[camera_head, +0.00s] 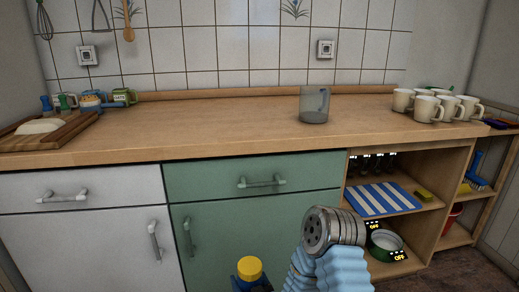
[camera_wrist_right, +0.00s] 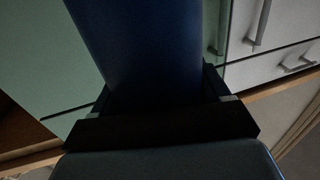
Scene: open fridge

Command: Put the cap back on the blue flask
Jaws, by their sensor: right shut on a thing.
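A dark blue flask (camera_wrist_right: 140,45) fills the middle of the right wrist view. My right gripper (camera_wrist_right: 157,92) is shut on it, with a finger on each side. In the head view, a round yellow top (camera_head: 249,267) shows at the bottom edge, left of my right arm. A strip of dark blue (camera_head: 238,286) shows just under it, cut off by the frame. I cannot tell from this whether the yellow top is the cap or a part of the flask. No separate cap is clearly seen. My left gripper is out of view.
A clear grey measuring jug (camera_head: 314,106) stands on the wooden counter (camera_head: 220,122). Several white cups (camera_head: 427,108) stand at its right end, a cutting board (camera_head: 50,130) at its left. Below are cabinets (camera_head: 232,243) and open shelves (camera_head: 430,222). Mid-counter is largely clear.

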